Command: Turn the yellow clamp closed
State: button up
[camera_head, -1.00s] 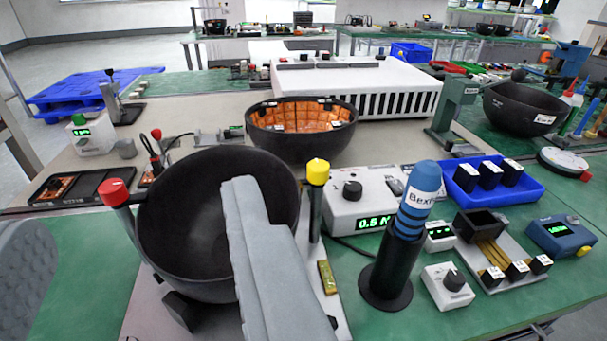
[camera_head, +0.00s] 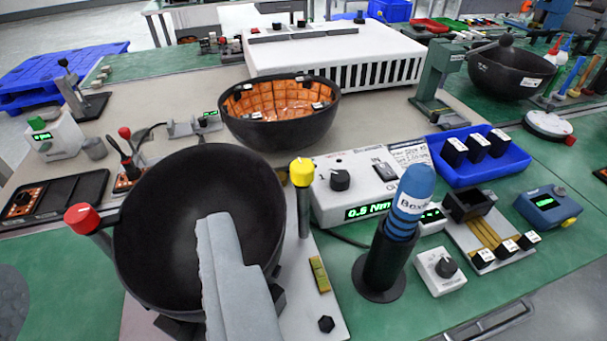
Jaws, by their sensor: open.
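The yellow clamp (camera_head: 302,172) is a yellow cap on a dark post. It stands nearly upright just right of the large black bowl (camera_head: 145,225). A red-capped clamp (camera_head: 82,218) leans outward at the bowl's left side. My gripper (camera_head: 112,240) is open and empty. One pale grey finger reaches up across the bowl's front right, left of the yellow clamp and apart from it in the picture.
The torque driver (camera_head: 415,188) with a blue handle stands in a black holder right of the yellow clamp. A white torque box (camera_head: 325,205) reading 0.5 stands behind it. An orange-lined bowl (camera_head: 275,132) sits farther back. A blue tray (camera_head: 510,165) lies at the right.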

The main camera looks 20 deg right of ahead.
jog(key=w+d+r+m+g, duration=0.2)
jog(key=w+d+m+g, duration=0.4)
jog(key=w, duration=0.5)
jog(key=m+g, duration=0.6)
jog(key=g, duration=0.3)
send_near(303, 165)
jog(key=shift+y, duration=0.3)
jog(key=f, duration=0.8)
jog(key=shift+w+d+f, duration=0.15)
jog(key=shift+d+f, duration=0.1)
jog(key=shift+f, duration=0.1)
jog(key=c, duration=1)
